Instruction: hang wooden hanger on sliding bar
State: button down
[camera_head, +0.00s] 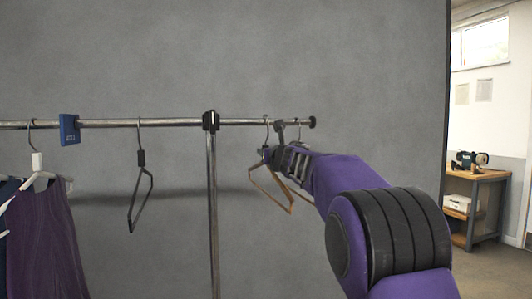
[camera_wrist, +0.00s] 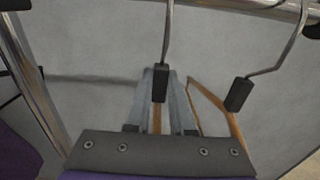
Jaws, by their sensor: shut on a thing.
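My gripper (camera_head: 272,156) is shut on a wooden hanger at its dark collar (camera_wrist: 160,86), just below the bar and right of the post. The held hanger's brown frame (camera_head: 274,192) slants down below my gripper in the head view. Its metal hook (camera_wrist: 168,32) rises out of the top of the wrist view, and I cannot tell whether it rests on the bar. A second hanger with a dark collar (camera_wrist: 239,94) and a hook at the bar is close on the right. The metal bar (camera_head: 165,122) runs across the head view.
The upright post (camera_head: 213,220) stands left of my gripper. A dark hanger (camera_head: 139,190), a blue tag (camera_head: 69,129) and purple clothing (camera_head: 50,235) hang farther left. The bar ends in a dark knob (camera_head: 312,122). A grey wall is behind; a workbench (camera_head: 475,178) stands far right.

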jog(key=shift+f, duration=0.25)
jog(key=shift+r, duration=0.1)
jog(key=c, duration=0.7)
grip_release()
jog(key=shift+s, duration=0.15)
